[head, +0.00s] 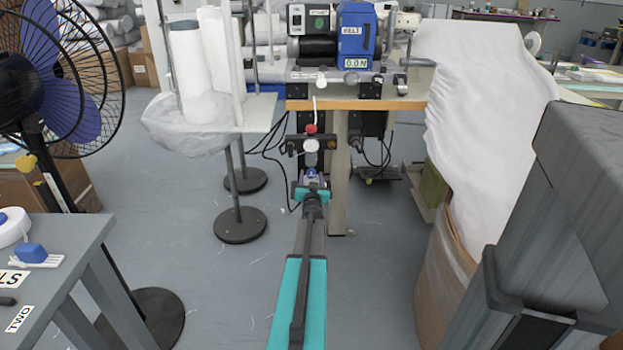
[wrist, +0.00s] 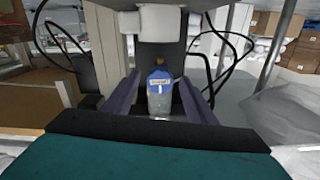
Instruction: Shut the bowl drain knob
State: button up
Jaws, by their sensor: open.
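The bowl drain knob (wrist: 161,82) shows in the wrist view as a small blue piece with a white label, above a grey, cylinder-like part. My gripper (wrist: 159,92) is open, with one dark purple-grey finger on each side of the knob. I cannot tell whether either finger touches it. In the head view my gripper (head: 311,182) is just below the air unit, which has a red top knob (head: 311,129), a round white gauge (head: 311,146) and a bowl (head: 311,160). The drain knob is mostly hidden there by my gripper.
The unit hangs in front of the workbench (head: 375,103), which carries a blue machine (head: 356,32). Dark cables (head: 272,143) hang left of the unit. A round-based stand (head: 240,224) is at left, and white fabric (head: 490,110) drapes at right.

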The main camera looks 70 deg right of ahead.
jog(key=c, duration=1)
jog(key=shift+r+p, duration=0.1)
jog(key=shift+p, duration=0.2)
jog(key=shift+c, duration=0.2)
jog(key=shift+m, duration=0.4)
jog(key=o, duration=1)
jog(key=shift+o, duration=0.2)
jog(key=shift+a, duration=0.1)
jog(key=p+v, duration=0.2)
jog(key=v, duration=1.1)
jog(key=shift+s+a, duration=0.25)
jog(key=shift+a, duration=0.05)
